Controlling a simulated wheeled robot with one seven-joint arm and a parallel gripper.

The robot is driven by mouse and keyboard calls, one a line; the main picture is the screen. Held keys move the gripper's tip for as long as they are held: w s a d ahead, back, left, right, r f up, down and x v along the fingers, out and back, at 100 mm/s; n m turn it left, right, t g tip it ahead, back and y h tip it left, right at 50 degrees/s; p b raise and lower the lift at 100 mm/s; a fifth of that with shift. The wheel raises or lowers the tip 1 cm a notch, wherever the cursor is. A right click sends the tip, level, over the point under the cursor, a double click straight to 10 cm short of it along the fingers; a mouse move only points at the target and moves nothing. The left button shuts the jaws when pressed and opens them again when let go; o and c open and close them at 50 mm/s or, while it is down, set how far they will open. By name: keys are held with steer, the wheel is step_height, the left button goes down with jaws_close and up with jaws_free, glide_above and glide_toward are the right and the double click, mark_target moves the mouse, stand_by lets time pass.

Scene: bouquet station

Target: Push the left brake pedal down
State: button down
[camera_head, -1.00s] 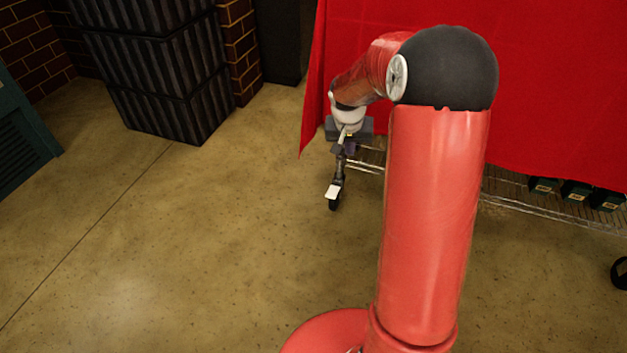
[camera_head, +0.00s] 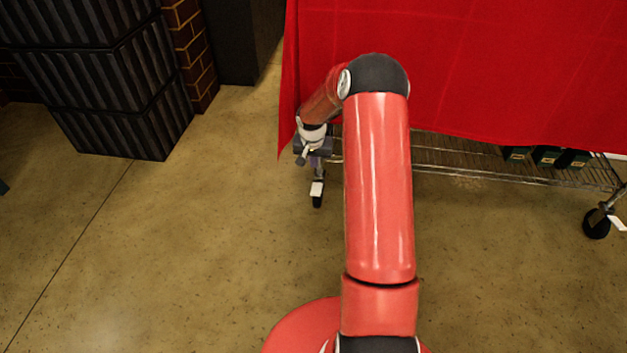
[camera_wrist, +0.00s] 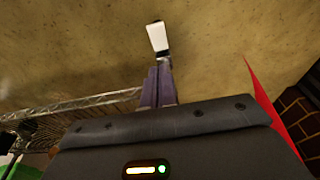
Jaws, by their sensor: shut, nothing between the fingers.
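The left brake pedal (camera_head: 317,188) is a small white plate on the black caster (camera_head: 318,201) at the cart's near left corner. In the wrist view the white pedal (camera_wrist: 158,38) shows just beyond the fingertips. My gripper (camera_head: 318,168) points down above the pedal, close to it in the picture. Its purple-grey fingers are together and empty in the wrist view (camera_wrist: 157,72). I cannot tell whether the fingertips touch the pedal. The caster's stem is largely hidden behind my gripper.
A red cloth (camera_head: 470,70) hangs over the cart, above its wire shelf (camera_head: 460,168). Dark boxes (camera_head: 547,156) stand on that shelf. Another caster (camera_head: 596,223) with a white pedal is at right. Stacked black crates (camera_head: 110,85) stand at left. The concrete floor (camera_head: 180,260) in front is clear.

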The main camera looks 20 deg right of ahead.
mark_target(314, 193)
steer(key=x, duration=0.8)
steer(key=s+a+b+x, duration=0.1)
steer(key=x, duration=0.3)
steer(key=shift+d+f, duration=0.1)
steer(key=shift+f, duration=0.85)
steer(key=shift+s+f+b, duration=0.25)
steer(key=shift+f+b, duration=0.1)
steer(key=shift+b, duration=0.4)
steer(key=shift+s+a+f+b, duration=0.15)
steer(key=shift+a+f+b, duration=0.15)
steer(key=shift+b, duration=0.15)
steer(key=f+b, duration=0.1)
steer(key=s+f+b, duration=0.1)
steer(key=b, duration=0.1)
steer(key=shift+a+f, duration=0.1)
steer(key=shift+a, duration=0.15)
steer(key=shift+p+v, duration=0.3)
steer(key=shift+v, duration=0.5)
